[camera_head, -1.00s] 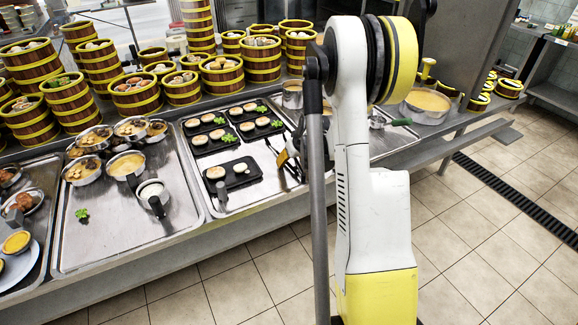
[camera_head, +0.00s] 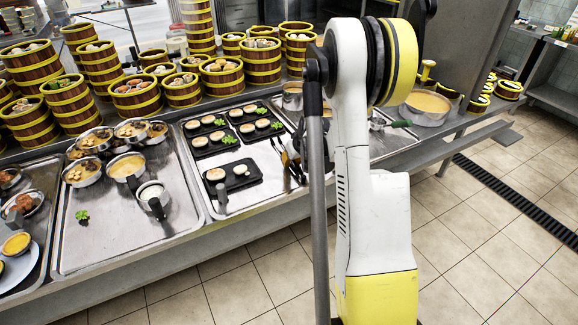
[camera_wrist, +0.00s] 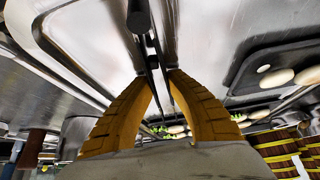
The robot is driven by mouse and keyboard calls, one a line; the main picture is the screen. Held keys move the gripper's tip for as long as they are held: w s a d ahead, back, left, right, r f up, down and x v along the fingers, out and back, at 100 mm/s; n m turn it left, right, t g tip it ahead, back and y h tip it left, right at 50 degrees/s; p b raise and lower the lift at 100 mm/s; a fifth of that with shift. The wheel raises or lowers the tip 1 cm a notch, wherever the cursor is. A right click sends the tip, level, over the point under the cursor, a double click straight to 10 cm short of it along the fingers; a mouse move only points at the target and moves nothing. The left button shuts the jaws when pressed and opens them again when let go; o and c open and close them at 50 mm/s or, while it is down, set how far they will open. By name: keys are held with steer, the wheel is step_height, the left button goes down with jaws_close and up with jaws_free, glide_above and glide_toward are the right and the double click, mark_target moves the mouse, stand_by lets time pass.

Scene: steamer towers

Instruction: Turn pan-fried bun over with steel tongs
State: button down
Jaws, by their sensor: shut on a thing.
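Pan-fried buns with pale tops (camera_head: 215,174) sit on the nearest black plate (camera_head: 244,182) on the steel counter tray. Buns on a black plate also show at the right of the wrist view (camera_wrist: 280,77). My gripper (camera_wrist: 162,80), with yellow ribbed fingers, is shut on the tongs (camera_wrist: 140,20), which look dark and run up out of the wrist picture. In the head view my gripper (camera_head: 288,160) is low over the tray, right of the nearest plate, partly hidden by my arm. The tongs' far ends are unclear, and none visibly touches a bun.
More black plates with buns (camera_head: 213,122) and green garnish lie behind. Bamboo steamer towers (camera_head: 222,80) line the back. Metal bowls (camera_head: 126,166) stand on the left tray. Bare steel (camera_head: 250,205) lies in front of the nearest plate.

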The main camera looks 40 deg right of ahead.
step_height(320, 180, up, 8)
steer(key=p, duration=0.5)
stand_by(0.5)
